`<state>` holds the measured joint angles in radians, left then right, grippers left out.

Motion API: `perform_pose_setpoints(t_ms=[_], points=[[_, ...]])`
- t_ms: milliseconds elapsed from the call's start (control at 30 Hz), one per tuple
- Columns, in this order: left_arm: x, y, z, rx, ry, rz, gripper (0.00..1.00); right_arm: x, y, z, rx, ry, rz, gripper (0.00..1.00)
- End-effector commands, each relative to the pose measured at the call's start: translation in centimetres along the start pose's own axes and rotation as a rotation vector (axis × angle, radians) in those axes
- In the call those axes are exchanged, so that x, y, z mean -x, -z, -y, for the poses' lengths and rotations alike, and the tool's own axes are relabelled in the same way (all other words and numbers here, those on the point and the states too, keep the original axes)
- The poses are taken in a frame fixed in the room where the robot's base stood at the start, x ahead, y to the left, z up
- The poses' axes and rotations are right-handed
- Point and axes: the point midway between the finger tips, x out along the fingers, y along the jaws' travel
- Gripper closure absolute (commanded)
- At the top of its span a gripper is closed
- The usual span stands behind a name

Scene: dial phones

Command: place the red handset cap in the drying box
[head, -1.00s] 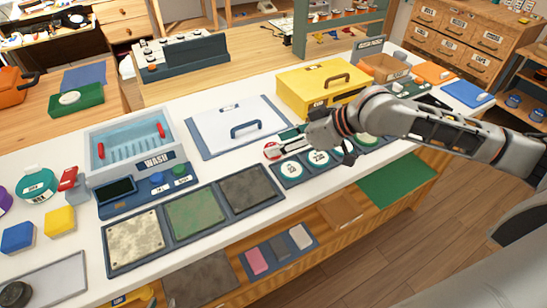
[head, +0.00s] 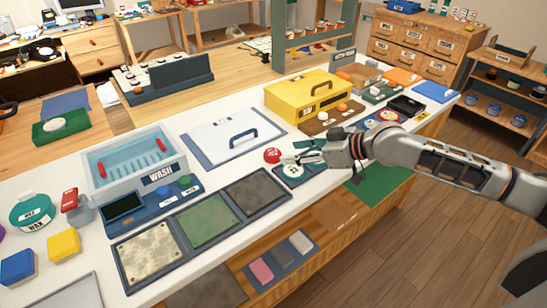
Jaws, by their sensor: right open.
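The red handset cap (head: 272,155) is a small round red piece with a pale mark. A small gap seems to part the fingertips from the cap. A yellow lidded box (head: 290,104) with a dark handle stands behind, and a flat white-lidded case (head: 210,150) with a blue handle lies to the left. I cannot read which is the drying box. My left gripper is out of view.
Dark round-labelled discs (head: 291,171) lie under my right gripper. A blue wash basin (head: 170,151) and a tray of three pads (head: 163,222) stand to the left.

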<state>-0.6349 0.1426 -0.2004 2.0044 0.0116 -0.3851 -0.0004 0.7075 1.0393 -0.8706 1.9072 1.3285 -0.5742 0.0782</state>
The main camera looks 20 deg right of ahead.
Motion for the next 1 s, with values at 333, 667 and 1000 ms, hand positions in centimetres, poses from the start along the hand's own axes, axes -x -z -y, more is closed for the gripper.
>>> perform_pose_setpoints(t_ms=[333,667,1000], points=[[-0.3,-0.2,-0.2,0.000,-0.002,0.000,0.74,-4.1,0.1,0.2,-0.002,0.002,0.000,0.55],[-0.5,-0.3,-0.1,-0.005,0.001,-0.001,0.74,-6.9,0.2,0.2,0.000,0.001,0.002,0.55],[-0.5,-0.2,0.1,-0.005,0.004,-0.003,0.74,-6.8,0.2,0.2,0.000,0.001,0.001,0.80]])
